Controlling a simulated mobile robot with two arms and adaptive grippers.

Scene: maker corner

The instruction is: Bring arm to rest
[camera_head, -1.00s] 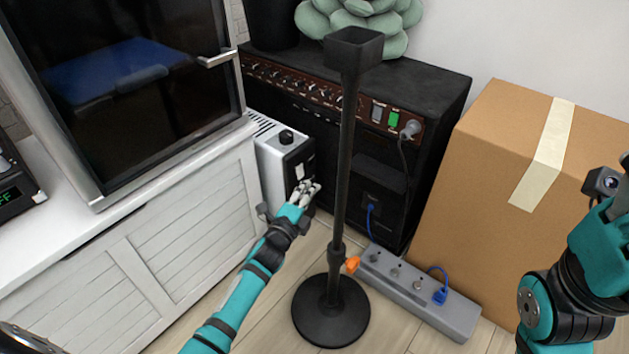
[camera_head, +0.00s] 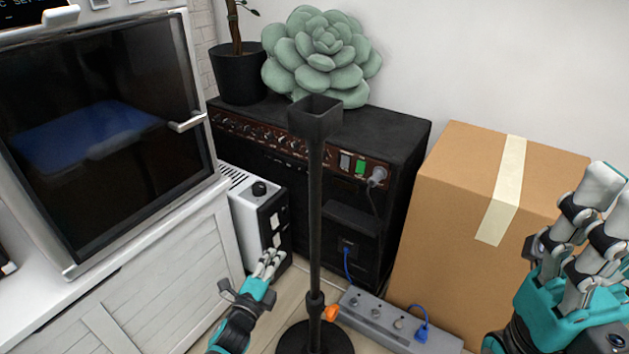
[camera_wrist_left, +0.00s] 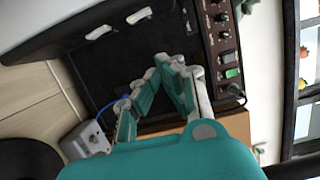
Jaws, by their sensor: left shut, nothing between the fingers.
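My left gripper (camera_head: 268,262) is low in the middle of the head view, in front of a white and black box-shaped device (camera_head: 258,215). Its fingers are shut and empty; in the left wrist view (camera_wrist_left: 172,68) they come together at the tips, with a black amplifier behind. I cannot tell whether the fingertips touch the white device. My right gripper (camera_head: 600,205) is at the right edge of the head view, fingers pointing up, in front of the cardboard box. Its fingers partly overlap, so its opening is unclear.
A black stand (camera_head: 315,200) rises just right of my left gripper. Behind are the black amplifier (camera_head: 400,140), a plant pot (camera_head: 238,75) and a succulent (camera_head: 325,55). A power strip (camera_head: 380,322) lies on the floor. The cardboard box (camera_head: 455,190) stands right, a white cabinet (camera_head: 170,290) left.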

